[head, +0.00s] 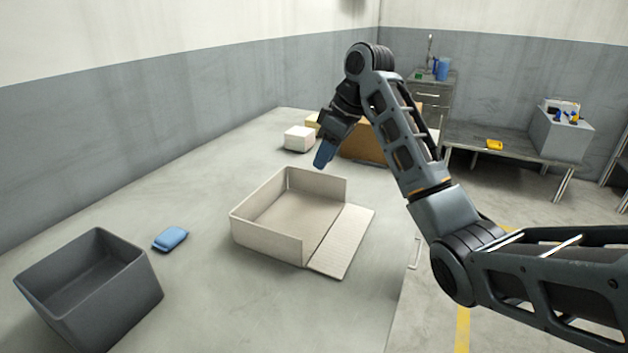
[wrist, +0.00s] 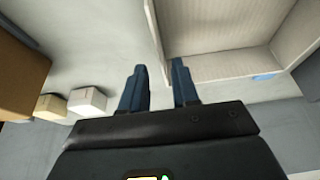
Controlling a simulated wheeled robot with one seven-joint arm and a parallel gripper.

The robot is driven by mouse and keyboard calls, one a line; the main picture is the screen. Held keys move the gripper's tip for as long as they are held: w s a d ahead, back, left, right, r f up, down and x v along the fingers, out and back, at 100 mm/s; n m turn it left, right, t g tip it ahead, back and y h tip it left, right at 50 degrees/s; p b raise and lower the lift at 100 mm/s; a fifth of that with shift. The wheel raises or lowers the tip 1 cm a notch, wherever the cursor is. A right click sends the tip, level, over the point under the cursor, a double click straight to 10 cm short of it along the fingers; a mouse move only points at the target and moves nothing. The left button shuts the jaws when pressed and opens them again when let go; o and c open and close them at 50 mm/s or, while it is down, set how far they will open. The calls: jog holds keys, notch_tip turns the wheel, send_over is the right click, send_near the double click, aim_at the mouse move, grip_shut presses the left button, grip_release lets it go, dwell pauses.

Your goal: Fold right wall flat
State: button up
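The open-topped cream box (head: 268,245) stands on the grey table. In the head view its left, back and front walls are upright. Its right wall (head: 342,240) is folded outward and appears to lie flat, or nearly flat, on the table. My gripper (head: 324,158) is above and behind the box's back right corner, apart from it and pointing down. In the wrist view my gripper (wrist: 158,85) is open, with a gap between its two blue fingers and nothing between them. Part of the box (wrist: 225,68) shows at upper right there; its right wall is not clearly identifiable.
A dark grey bin (head: 90,290) and a blue pouch (head: 170,239) are on the left of the table. A small white box (head: 299,139) and a brown carton (head: 362,150) stand behind my gripper. The table in front of the cream box is clear.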

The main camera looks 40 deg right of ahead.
aim_at(316, 175)
jog(key=x, duration=0.6)
jog(key=shift+f, duration=0.1)
grip_shut()
